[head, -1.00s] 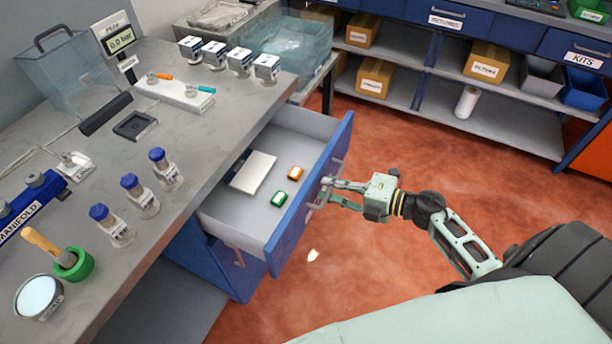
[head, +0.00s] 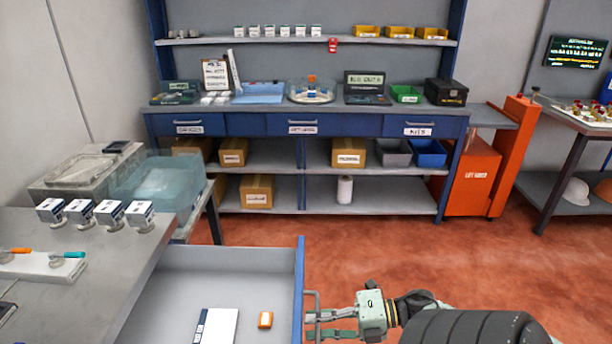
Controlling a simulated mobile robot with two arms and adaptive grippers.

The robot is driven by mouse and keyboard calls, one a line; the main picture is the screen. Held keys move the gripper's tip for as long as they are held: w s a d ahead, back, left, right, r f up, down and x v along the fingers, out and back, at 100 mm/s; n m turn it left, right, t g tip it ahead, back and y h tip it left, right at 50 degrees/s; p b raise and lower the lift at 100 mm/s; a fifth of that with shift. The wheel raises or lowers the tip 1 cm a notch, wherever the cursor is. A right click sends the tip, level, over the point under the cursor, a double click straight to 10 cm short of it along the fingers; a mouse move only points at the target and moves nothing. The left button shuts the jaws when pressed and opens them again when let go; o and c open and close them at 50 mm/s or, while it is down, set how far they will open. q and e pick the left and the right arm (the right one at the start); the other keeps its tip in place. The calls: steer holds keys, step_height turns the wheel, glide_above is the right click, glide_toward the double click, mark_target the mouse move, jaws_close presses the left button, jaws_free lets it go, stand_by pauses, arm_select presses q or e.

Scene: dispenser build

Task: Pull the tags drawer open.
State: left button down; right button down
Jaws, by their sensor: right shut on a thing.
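An open drawer (head: 270,258) with a blue front and grey inside juts out of the bench at the bottom of the head view. My right gripper (head: 316,326) is at the outer side of the drawer front, shut on the drawer's bar handle (head: 316,300). The near part of the drawer is cut off by the frame's bottom edge. My left gripper is out of view.
The bench top (head: 105,262) at left carries several small boxes and a stand with orange and teal tools. A clear bin (head: 160,190) stands behind it. A blue shelving bench (head: 340,125) with closed drawers lines the back. Red floor (head: 400,255) lies open between.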

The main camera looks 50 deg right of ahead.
steer(key=shift+s, duration=0.1)
steer(key=c, duration=2.1)
jaws_free()
steer(key=shift+s+d, duration=0.1)
steer(key=shift+d, duration=0.05)
steer(key=v, duration=1.1)
steer(key=shift+s+d+r, duration=0.1)
steer(key=shift+s+d, duration=0.1)
steer(key=shift+s, duration=0.1)
